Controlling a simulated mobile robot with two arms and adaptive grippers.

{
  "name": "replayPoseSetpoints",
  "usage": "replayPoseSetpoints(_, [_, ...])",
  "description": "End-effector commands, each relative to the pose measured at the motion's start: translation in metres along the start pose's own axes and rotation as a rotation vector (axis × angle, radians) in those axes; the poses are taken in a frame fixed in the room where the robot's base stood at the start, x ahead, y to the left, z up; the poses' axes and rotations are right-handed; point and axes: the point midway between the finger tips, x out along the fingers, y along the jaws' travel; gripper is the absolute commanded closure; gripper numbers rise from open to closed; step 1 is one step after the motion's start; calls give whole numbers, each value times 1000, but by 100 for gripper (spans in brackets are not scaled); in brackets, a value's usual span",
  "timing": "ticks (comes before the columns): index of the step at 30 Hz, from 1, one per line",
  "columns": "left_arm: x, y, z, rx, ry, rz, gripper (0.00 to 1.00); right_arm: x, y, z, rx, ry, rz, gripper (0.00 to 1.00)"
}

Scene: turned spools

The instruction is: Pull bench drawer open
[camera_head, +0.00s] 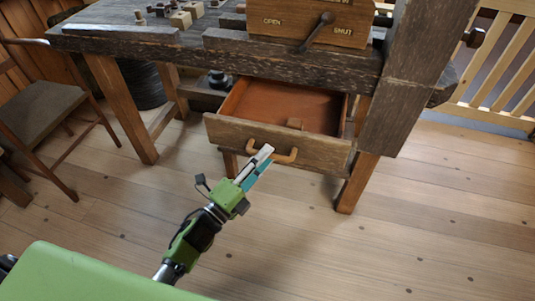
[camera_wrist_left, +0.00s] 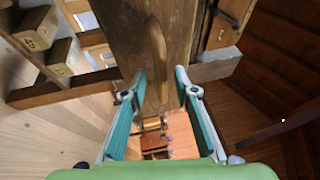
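My left gripper (camera_head: 267,155) is at the left part of this handle. In the left wrist view the handle (camera_wrist_left: 156,48) runs between the two fingers of my left gripper (camera_wrist_left: 161,73). The fingers are apart, with a visible gap on each side of the handle. Whether either finger touches it is hard to tell. My right gripper is not in view.
The workbench (camera_head: 290,65) stands on thick legs, with a box with a lever (camera_head: 318,30) and small blocks (camera_head: 181,19) on top. A chair (camera_head: 40,110) stands at the left. The plank floor (camera_head: 430,220) is clear in front and right.

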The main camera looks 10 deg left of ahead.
Motion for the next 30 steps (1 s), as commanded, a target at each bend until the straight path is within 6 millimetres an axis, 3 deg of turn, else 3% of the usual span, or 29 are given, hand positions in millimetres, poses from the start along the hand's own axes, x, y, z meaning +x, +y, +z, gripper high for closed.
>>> replayPoseSetpoints(9, [-69,1,0,-1,-1,3,72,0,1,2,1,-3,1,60])
replayPoseSetpoints(15, [-96,0,0,-1,-1,1,72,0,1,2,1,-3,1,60])
replayPoseSetpoints(30, [-103,0,0,0,-1,0,72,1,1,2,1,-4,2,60])
